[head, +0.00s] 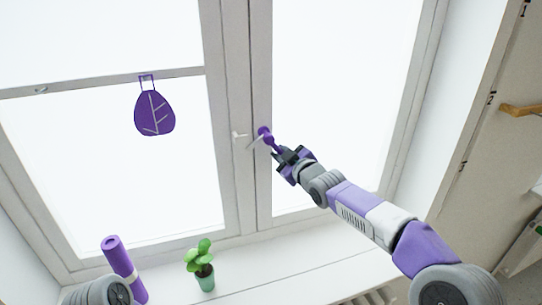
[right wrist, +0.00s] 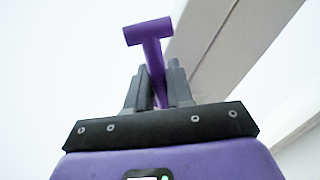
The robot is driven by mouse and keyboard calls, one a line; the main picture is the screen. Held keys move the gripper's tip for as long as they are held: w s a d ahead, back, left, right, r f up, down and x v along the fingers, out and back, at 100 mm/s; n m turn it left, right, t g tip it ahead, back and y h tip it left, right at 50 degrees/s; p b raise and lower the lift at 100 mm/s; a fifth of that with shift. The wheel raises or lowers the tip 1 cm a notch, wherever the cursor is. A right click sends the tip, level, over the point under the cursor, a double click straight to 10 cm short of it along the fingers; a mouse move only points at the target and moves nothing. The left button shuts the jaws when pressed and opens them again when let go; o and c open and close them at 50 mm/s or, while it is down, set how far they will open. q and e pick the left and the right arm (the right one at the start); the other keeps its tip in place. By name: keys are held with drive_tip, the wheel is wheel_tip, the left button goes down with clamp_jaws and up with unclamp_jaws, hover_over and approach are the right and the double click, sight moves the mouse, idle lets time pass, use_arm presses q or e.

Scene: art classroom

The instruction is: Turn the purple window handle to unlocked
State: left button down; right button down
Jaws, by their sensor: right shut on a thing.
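The purple window handle (head: 265,133) is on the middle frame of the window, at the edge of the right pane. Its lever slants down and right from its mount toward my right gripper (head: 279,153). In the right wrist view the handle (right wrist: 149,34) shows as a purple T-shaped piece, its bar running down between the two dark fingers. My right gripper (right wrist: 156,85) is shut on this bar, with the cross-piece beyond the fingertips. The fingers hide part of the lever. My left gripper is out of view.
A white handle (head: 240,135) is on the frame just left of the purple one. A purple roll (head: 122,262) and a potted plant (head: 205,281) stand on the windowsill (head: 262,262).

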drive_tip(key=r+n, duration=0.1)
drive_tip(key=d+n+h+p, duration=0.1)
drive_tip(key=n, duration=0.1)
drive_tip(key=shift+w+d+r, duration=0.2)
drive_tip(key=shift+d+r, duration=0.05)
drive_tip(key=shift+r, duration=0.1)
drive_tip(key=shift+d+r+n+h+p, duration=0.3)
drive_tip(key=shift+r+n+p, duration=0.15)
drive_tip(key=shift+n, duration=0.45)
drive_tip(key=n, duration=0.1)
drive_tip(key=r+n, duration=0.1)
drive_tip(key=shift+w+d+r+n+h, duration=0.1)
drive_tip(key=shift+d+r+n+h, duration=0.1)
drive_tip(key=shift+r+n+h, duration=0.1)
drive_tip(key=shift+d+r+n+h+p, duration=0.1)
drive_tip(key=shift+r+n+h+p, duration=0.25)
drive_tip(key=shift+r+n, duration=0.5)
drive_tip(key=shift+f, duration=0.15)
drive_tip(key=c, duration=1.2)
unclamp_jaws()
